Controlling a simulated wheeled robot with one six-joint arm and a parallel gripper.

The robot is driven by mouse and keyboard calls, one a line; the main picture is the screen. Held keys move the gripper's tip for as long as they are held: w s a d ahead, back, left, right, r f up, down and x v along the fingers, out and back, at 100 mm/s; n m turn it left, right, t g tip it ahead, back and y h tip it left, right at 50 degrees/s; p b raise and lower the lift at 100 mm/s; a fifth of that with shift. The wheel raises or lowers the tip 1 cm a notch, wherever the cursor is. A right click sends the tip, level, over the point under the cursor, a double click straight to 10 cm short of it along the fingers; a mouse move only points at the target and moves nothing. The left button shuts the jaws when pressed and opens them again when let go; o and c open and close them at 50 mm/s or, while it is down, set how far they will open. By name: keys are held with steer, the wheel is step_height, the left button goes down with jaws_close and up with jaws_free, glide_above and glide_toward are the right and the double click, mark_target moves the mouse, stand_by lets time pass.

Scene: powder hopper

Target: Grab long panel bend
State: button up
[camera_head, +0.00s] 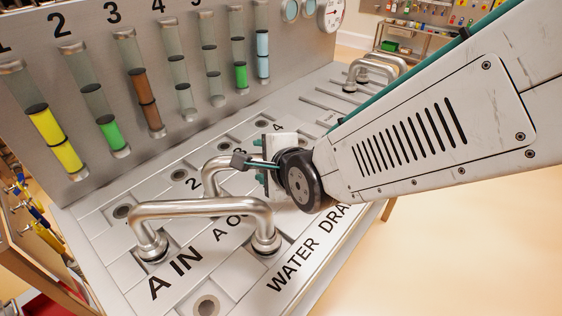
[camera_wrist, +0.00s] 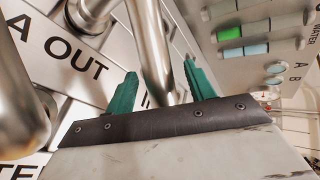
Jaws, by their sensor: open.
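The front bend (camera_head: 200,208) looks longer and spans from near "A IN" to near "WATER DRAIN". The rear bend (camera_head: 212,172) rises behind it, and its right part is hidden by my gripper (camera_head: 252,164). I cannot tell for certain which is the long panel bend. In the wrist view my gripper (camera_wrist: 160,90) has its teal fingers apart, with a steel tube (camera_wrist: 148,45) passing between them. Contact with the tube cannot be made out. Another steel pipe (camera_wrist: 18,100) shows at the left edge.
The grey upright panel (camera_head: 80,35) with several numbered sight tubes stands behind. More steel bends (camera_head: 372,68) sit at the back right of the sloping panel. Open ports (camera_head: 205,306) lie between the labels. The wooden floor at right is clear.

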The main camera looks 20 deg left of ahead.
steer(key=shift+x, duration=0.95)
jaws_close()
steer(key=shift+r, duration=0.15)
stand_by(0.6)
